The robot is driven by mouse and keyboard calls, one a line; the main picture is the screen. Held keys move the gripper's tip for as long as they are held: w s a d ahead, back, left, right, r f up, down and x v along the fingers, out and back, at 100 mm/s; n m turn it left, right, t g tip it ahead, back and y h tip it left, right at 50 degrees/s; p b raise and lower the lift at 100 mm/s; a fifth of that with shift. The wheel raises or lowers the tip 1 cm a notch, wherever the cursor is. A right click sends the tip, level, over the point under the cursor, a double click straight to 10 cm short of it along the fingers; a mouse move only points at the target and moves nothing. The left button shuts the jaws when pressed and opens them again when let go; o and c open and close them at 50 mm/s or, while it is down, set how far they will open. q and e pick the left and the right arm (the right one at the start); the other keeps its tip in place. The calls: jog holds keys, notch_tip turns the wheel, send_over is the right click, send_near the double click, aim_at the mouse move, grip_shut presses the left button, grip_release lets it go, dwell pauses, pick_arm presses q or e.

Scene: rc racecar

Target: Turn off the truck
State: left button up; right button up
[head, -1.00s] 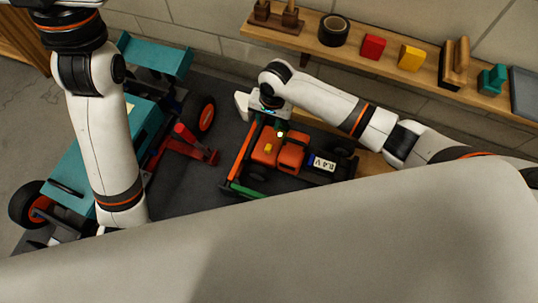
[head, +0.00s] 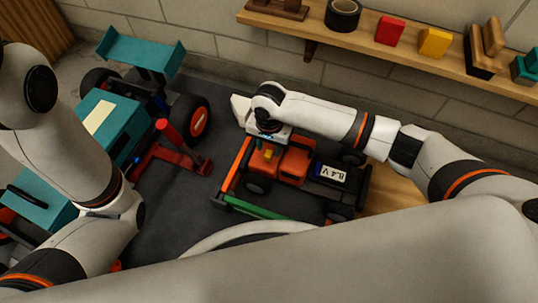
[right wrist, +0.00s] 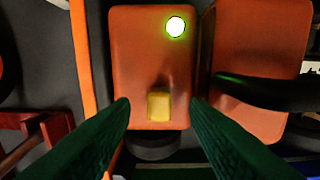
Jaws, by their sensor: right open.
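The truck is an open chassis with orange boxes (head: 293,166), an orange side rail and a green front bar (head: 255,208). In the right wrist view, a small yellow switch (right wrist: 159,106) stands on one orange box (right wrist: 150,60). A round light (right wrist: 176,27) on that box glows green-white. My right gripper (right wrist: 159,101) is open above the box. Its two dark green fingers lie to either side of the switch, with gaps visible. In the head view the right wrist hangs over the truck and largely hides the fingers. My left arm is at the left; its gripper is not visible.
A teal racecar (head: 100,120) with a rear wing stands at the left on the dark mat (head: 190,185). A red stand (head: 170,150) is between the two vehicles. A wooden shelf (head: 400,52) with tape and blocks runs along the back wall.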

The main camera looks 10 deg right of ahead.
aim_at(269, 155)
jog(key=shift+f+b, duration=0.5)
jog(key=shift+f, duration=0.65)
grip_shut()
